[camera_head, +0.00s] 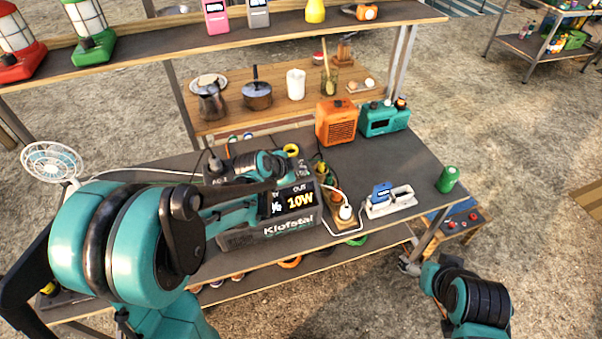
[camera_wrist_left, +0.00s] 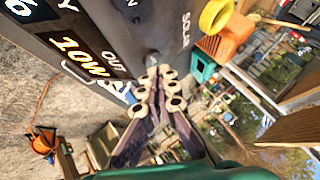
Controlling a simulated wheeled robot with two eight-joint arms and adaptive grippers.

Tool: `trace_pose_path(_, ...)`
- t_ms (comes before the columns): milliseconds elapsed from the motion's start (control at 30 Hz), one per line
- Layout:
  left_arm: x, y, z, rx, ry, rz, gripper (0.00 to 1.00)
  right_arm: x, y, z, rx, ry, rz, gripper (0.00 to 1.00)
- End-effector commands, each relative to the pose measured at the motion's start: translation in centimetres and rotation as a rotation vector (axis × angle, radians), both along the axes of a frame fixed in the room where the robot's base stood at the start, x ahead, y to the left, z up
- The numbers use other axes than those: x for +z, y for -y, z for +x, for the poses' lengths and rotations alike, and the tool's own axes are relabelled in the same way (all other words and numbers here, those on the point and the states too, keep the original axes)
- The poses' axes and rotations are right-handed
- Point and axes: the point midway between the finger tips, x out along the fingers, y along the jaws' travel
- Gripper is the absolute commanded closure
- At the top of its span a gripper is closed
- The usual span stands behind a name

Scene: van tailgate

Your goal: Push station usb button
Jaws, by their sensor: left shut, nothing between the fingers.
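The dark grey power station (camera_head: 285,232) stands on the workbench, with a lit display reading 10W OUT. The station also fills the upper left of the left wrist view (camera_wrist_left: 110,22), where I see the display (camera_wrist_left: 82,55) and a SOLAR label. A small round grey button (camera_wrist_left: 152,59) sits on its panel; I cannot read its label. My left gripper (camera_wrist_left: 161,88) is shut and empty, its fingertips right at this button; I cannot tell whether they touch it. In the head view my left arm covers part of the station. My right gripper (camera_head: 409,265) is low beside the bench's right end, its fingers unclear.
A white plug on a wooden block (camera_head: 346,222), a blue-and-white device (camera_head: 390,200) and a green can (camera_head: 448,179) are right of the station. An orange box (camera_head: 337,122) and teal radio (camera_head: 385,118) stand behind. A white fan (camera_head: 52,160) is left.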

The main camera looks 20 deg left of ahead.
Motion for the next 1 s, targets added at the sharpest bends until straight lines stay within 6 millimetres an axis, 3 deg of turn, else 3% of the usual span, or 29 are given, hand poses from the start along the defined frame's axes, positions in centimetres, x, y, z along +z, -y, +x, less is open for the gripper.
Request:
trace_pose_path(567,5.8,0.0,0.0,0.0,0.0,0.0,1.0,4.7,0.0,0.0,0.0,0.0,0.0,0.23)
trace_pose_path(1000,5.9,0.0,0.0,0.0,0.0,0.0,1.0,4.6,0.0,0.0,0.0,0.0,0.0,0.23)
